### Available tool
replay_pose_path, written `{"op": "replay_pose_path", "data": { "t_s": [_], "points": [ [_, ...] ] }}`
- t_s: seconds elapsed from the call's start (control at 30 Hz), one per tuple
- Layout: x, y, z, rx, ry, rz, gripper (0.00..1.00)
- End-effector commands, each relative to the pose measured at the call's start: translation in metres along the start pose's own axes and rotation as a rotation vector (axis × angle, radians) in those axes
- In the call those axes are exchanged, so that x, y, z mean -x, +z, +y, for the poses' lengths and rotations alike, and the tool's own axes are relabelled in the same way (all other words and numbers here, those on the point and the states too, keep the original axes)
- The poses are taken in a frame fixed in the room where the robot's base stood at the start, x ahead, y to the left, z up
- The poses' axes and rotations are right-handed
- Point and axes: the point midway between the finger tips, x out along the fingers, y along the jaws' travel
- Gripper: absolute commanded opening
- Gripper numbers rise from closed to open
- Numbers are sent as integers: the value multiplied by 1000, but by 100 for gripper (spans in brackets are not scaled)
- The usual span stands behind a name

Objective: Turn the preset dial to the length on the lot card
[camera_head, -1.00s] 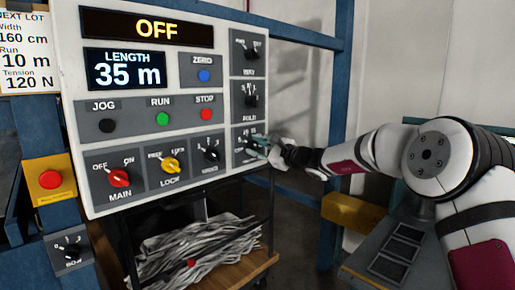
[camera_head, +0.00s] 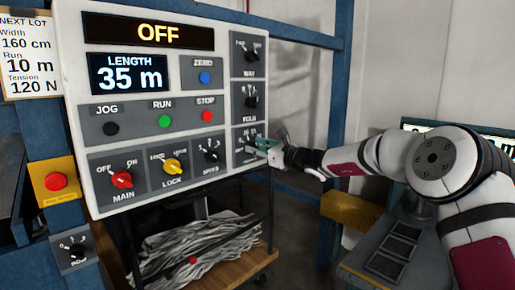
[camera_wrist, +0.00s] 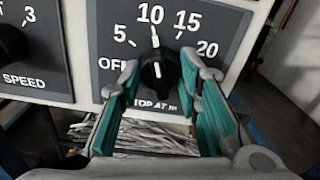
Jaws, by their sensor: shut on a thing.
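The preset dial (camera_wrist: 157,70) is a black knob on a grey plate marked OFF, 5, 10, 15, 20, with "STOP AT m" below. In the wrist view its white pointer points up at the 10. My gripper (camera_wrist: 159,78) has its teal fingers on either side of the knob, shut on it. In the head view my gripper (camera_head: 264,149) is at the panel's lower right and hides most of the dial. The lot card (camera_head: 28,55) at the far left reads width 160 cm, run 10 m, tension 120 N.
The panel (camera_head: 75,110) shows OFF and length 35 m. The speed knob (camera_wrist: 12,45) is left of the dial. The fold knob (camera_head: 251,101) and way knob (camera_head: 251,55) are above it. A shelf (camera_head: 245,270) with grey strips stands below.

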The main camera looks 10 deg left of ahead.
Motion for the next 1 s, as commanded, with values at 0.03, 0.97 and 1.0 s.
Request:
{"op": "replay_pose_path", "data": {
  "t_s": [0.03, 0.97, 1.0],
  "points": [
    [0, 0, 0, -2, 0, 0, 3],
    [19, 0, -1, -1, -1, 1, 52],
    [26, 0, -2, -1, -2, 2, 52]
  ]
}}
